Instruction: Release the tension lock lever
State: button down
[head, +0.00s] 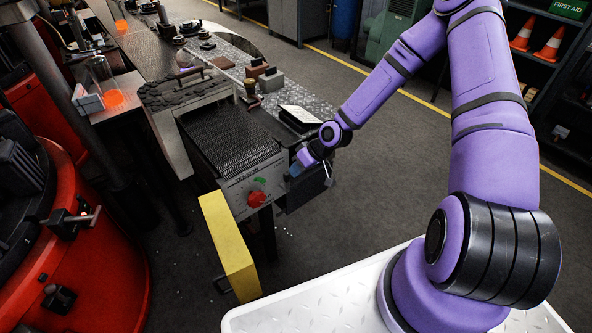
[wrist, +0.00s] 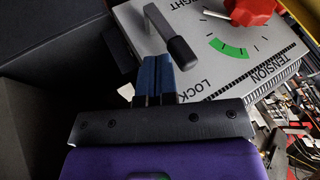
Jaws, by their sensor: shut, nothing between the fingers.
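The tension lock lever (wrist: 172,35) is a dark grey bar on a bent metal rod, standing out from a light grey panel (wrist: 215,72) lettered "TENSION" and "LOCK". My gripper (wrist: 154,62) has blue fingers, shut and empty. Its tips are just left of and below the lever's grip end in the wrist view; I cannot tell whether they touch it. In the head view my gripper (head: 295,169) is at the right side of the panel (head: 238,190), and I cannot make out the lever there.
A red knob (wrist: 248,10) and a green arc (wrist: 230,47) are on the same panel. A dark box-like hollow (wrist: 50,90) lies left of my fingers. A yellow block (head: 229,248) hangs below the panel's left side. Open floor (head: 400,150) lies right of the bench.

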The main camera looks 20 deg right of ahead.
aim_at(287, 174)
jog(key=shift+s+a+r+h, duration=0.15)
jog(key=shift+s+a+h, duration=0.05)
jog(key=shift+a+h, duration=0.45)
dwell(0.8)
jog(key=shift+s+a+r+n+h, duration=0.1)
jog(key=shift+a+n+h, duration=0.25)
jog(key=shift+a, duration=0.1)
jog(key=shift+s+a+r+t+h, duration=0.1)
jog(key=shift+s+a+t+h, duration=0.15)
jog(key=shift+a+t+h, duration=0.55)
jog(key=shift+s+a+f+n+t+h, duration=0.2)
jog(key=shift+s+a+f+h, duration=0.25)
jog(key=shift+a+h, duration=0.45)
jog(key=shift+s+a+f+n+t+h, duration=0.15)
jog(key=shift+s+a+f+n+h, duration=0.1)
jog(key=shift+a+f+h, duration=0.6)
jog(key=shift+s+a+f+n+t+h, duration=0.25)
jog(key=shift+a+h, duration=0.4)
jog(key=shift+a, duration=0.5)
